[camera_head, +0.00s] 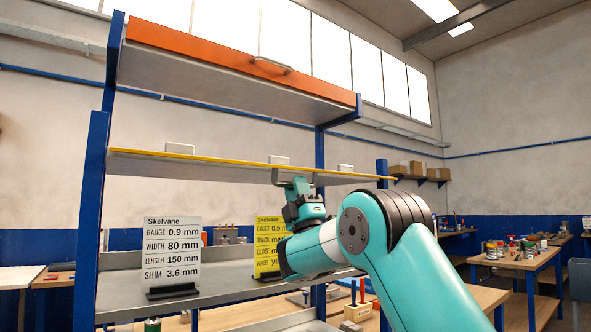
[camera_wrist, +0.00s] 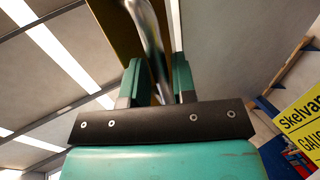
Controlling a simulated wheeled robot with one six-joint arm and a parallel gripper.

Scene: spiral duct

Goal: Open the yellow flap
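The yellow flap (camera_head: 225,162) shows as a thin, nearly level panel seen edge-on, with a yellow front edge and a pale underside, below the orange flap. Its metal handle (camera_head: 277,178) hangs from the flap right of the middle. My gripper (camera_head: 297,184) is just below the flap at this handle, pointing up. In the wrist view, the handle bar (camera_wrist: 152,45) runs between the two green fingers of my gripper (camera_wrist: 158,80). Gaps show between bar and fingers, so the gripper looks open around it. Part of the handle is hidden behind the gripper.
An orange flap (camera_head: 220,62) with a handle is above. Blue posts (camera_head: 92,220) flank the shelf. A white Skelvane sign (camera_head: 172,255) and a yellow sign (camera_head: 268,250) stand on the grey shelf (camera_head: 225,285) below. Workbenches (camera_head: 515,262) are at the right.

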